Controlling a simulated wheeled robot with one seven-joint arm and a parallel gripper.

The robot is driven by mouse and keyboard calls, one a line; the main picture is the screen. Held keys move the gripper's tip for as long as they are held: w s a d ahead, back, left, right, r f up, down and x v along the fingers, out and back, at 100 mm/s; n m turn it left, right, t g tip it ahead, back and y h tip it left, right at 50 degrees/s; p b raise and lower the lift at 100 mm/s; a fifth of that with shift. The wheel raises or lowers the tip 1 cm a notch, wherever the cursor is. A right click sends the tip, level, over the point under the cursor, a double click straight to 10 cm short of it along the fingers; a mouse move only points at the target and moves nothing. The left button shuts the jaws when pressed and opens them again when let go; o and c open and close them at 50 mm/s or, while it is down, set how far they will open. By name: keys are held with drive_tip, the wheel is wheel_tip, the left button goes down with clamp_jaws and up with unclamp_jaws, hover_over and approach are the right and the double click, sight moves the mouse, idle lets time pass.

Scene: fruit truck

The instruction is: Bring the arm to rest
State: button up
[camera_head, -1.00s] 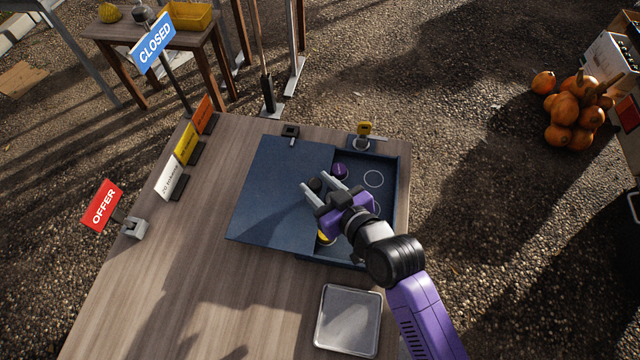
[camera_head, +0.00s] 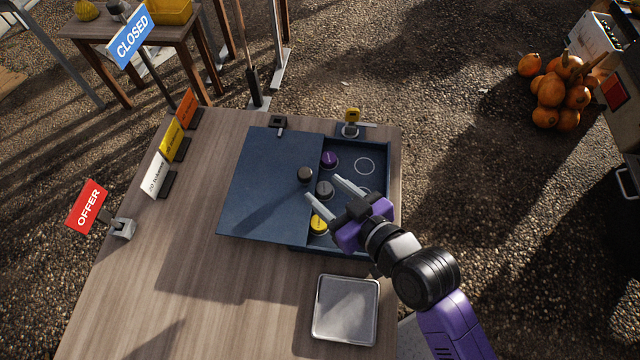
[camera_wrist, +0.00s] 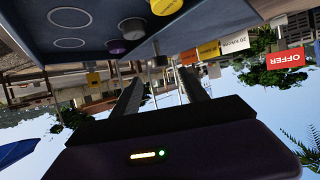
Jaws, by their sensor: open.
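My gripper (camera_head: 324,190) is open and empty above the dark blue box (camera_head: 262,188) on the wooden table. In the wrist view my two fingers (camera_wrist: 160,98) stand apart with nothing between them. A dark round knob (camera_head: 305,174) sits at the right edge of the box's flat cover. In the open right part of the box are a purple piece (camera_head: 329,159), a grey piece (camera_head: 324,189) and a yellow piece (camera_head: 319,224). A white ring mark (camera_head: 365,166) there is bare. My forearm hides part of the box's lower right.
A metal tray (camera_head: 346,310) lies in front of the box. A red OFFER sign (camera_head: 87,206) and small coloured cards (camera_head: 172,139) line the table's left edge. A blue CLOSED sign (camera_head: 130,36) stands behind them. Pumpkins (camera_head: 556,92) lie on the ground at right.

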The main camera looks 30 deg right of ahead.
drive_tip(key=shift+s, duration=0.1)
idle(0.5)
drive_tip(key=s+d+r+m+t+h, duration=0.2)
drive_tip(key=s+d+r+m+t, duration=0.15)
drive_tip(key=s+r, duration=0.2)
drive_tip(key=s+r+n+g, duration=0.1)
drive_tip(key=s+r+g, duration=0.1)
drive_tip(key=s, duration=1.5)
drive_tip(key=shift+s+n, duration=0.35)
